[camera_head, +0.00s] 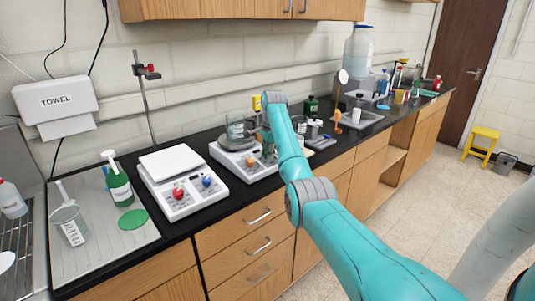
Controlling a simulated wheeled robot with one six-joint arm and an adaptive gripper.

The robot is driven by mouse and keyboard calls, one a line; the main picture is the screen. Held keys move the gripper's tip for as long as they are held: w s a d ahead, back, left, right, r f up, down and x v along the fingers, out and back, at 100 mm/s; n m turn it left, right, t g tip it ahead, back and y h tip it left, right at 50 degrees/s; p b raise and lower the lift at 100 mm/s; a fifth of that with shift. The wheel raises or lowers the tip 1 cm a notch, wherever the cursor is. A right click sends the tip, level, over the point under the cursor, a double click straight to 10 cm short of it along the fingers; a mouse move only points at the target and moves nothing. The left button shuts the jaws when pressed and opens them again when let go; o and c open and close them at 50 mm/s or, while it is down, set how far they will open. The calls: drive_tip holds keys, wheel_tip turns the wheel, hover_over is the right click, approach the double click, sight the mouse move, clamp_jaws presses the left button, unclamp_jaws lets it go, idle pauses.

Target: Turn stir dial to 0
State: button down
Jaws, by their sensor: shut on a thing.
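A white hotplate stirrer (228,163) stands on the black counter, partly behind my arm. An orange-red dial (250,161) shows at the left of its front panel. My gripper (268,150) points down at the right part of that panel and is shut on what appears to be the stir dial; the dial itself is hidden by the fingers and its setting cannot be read. A glass beaker (236,131) stands on the plate, just left of my gripper.
Another white hotplate (172,170), with a red dial (178,194) and a blue dial (207,181), stands to the left. A green bottle (119,186) and beaker (68,226) stand further left.

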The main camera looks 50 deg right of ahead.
drive_tip(key=n, duration=0.6)
drive_tip(key=shift+s, duration=0.1)
drive_tip(key=n, duration=0.5)
drive_tip(key=shift+s+n+t, duration=0.1)
drive_tip(key=shift+n+t, duration=0.3)
drive_tip(key=n, duration=0.6)
drive_tip(key=shift+d, duration=0.1)
drive_tip(key=n, duration=0.5)
drive_tip(key=shift+d+n+y, duration=0.1)
drive_tip(key=shift+n+y, duration=0.2)
drive_tip(key=shift+n, duration=0.1)
drive_tip(key=c, duration=0.9)
unclamp_jaws()
drive_tip(key=shift+o, duration=0.2)
